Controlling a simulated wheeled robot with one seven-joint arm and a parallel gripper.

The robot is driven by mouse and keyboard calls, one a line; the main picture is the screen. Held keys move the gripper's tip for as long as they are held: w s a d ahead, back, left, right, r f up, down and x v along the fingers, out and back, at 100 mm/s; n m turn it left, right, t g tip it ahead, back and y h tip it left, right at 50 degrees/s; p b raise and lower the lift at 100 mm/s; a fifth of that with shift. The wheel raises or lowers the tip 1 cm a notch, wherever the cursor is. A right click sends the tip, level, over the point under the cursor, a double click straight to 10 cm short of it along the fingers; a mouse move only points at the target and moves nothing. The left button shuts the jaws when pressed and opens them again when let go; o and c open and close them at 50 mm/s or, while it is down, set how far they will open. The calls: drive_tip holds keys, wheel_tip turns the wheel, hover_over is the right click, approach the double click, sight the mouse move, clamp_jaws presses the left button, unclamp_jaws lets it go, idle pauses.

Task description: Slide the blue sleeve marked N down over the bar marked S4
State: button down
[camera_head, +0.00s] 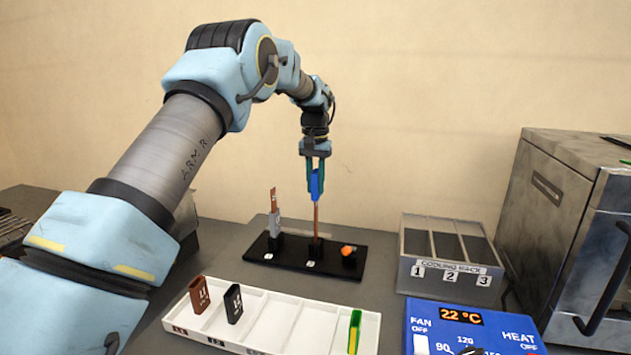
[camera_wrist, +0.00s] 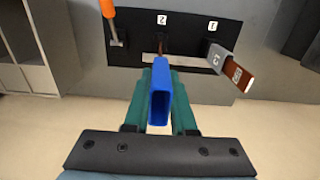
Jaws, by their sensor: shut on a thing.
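My gripper (camera_head: 316,163) is shut on a blue sleeve (camera_head: 317,184), held upright above the black stand. In the wrist view the sleeve (camera_wrist: 160,88) sits between my green fingers, its near open end facing the camera; no letter is readable on it. A copper bar (camera_head: 316,217) stands upright in the middle slot of the stand, directly below the sleeve. The bar also shows just past the sleeve in the wrist view (camera_wrist: 162,47). The sleeve's lower end meets the bar's upper part in the picture; I cannot tell whether the tip is inside. The bar's marking is not readable.
The black stand (camera_head: 262,252) also holds a copper bar with a grey sleeve (camera_head: 274,222) at left and an orange-ended piece (camera_head: 348,250) at right. A white tray (camera_head: 262,330) with several sleeves lies in front. A cooling rack (camera_head: 447,272), blue control panel (camera_head: 470,325) and oven stand right.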

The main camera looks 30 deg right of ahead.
drive_tip(key=shift+f+b, duration=0.5)
drive_tip(key=shift+f, duration=0.95)
drive_tip(key=c, duration=0.7)
unclamp_jaws()
drive_tip(key=shift+o, duration=0.5)
drive_tip(key=o, duration=0.4)
